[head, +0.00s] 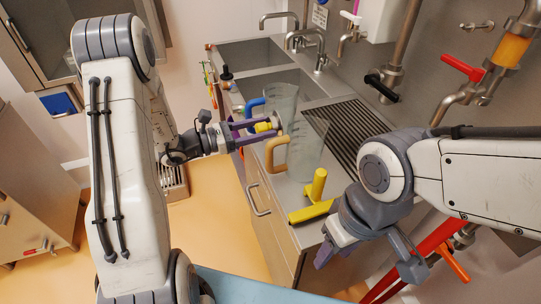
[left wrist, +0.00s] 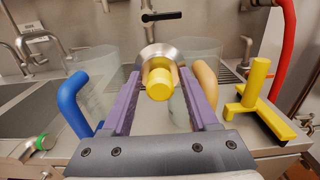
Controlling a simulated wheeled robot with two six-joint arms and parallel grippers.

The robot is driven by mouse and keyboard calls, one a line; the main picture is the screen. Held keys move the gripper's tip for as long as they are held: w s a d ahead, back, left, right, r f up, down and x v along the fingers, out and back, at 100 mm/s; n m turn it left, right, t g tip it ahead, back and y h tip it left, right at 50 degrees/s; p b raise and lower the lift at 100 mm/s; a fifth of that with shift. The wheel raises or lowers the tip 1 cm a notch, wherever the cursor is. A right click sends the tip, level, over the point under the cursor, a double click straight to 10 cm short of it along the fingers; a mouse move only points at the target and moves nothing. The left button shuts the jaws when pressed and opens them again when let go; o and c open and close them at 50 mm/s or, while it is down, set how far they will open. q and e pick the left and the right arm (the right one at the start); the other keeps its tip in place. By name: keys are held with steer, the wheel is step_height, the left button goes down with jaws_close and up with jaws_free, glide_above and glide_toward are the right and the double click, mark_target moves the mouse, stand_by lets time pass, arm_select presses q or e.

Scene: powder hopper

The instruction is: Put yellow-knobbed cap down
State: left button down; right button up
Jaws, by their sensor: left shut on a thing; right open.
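The yellow-knobbed cap is a silver metal disc with a yellow knob (head: 265,127). My left gripper (head: 258,130) is shut on it, with purple fingers on either side of the knob. The left wrist view shows the cap's yellow knob (left wrist: 160,84) between the fingers, and its disc beyond the fingertips. The cap is held in the air near the counter's front edge, by the handles of two clear jugs. My right gripper (head: 366,262) is open and empty at the lower right, in front of the counter's near end.
A blue-handled jug (head: 283,98) and a tan-handled jug (head: 306,152) stand on the counter. A yellow T-shaped tool (head: 314,203) lies nearer, also seen in the left wrist view (left wrist: 262,108). Sinks lie at the back left; a dark ribbed drainer (head: 350,132) is right of the jugs.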

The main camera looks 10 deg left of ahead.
mark_target(263, 166)
arm_select(q)
step_height(263, 166, down, 11)
steer(key=shift+r+p, duration=0.1)
steer(key=shift+p, duration=0.25)
steer(key=shift+f, duration=0.2)
steer(key=shift+c, duration=2.2)
jaws_free()
steer(key=shift+r, duration=0.1)
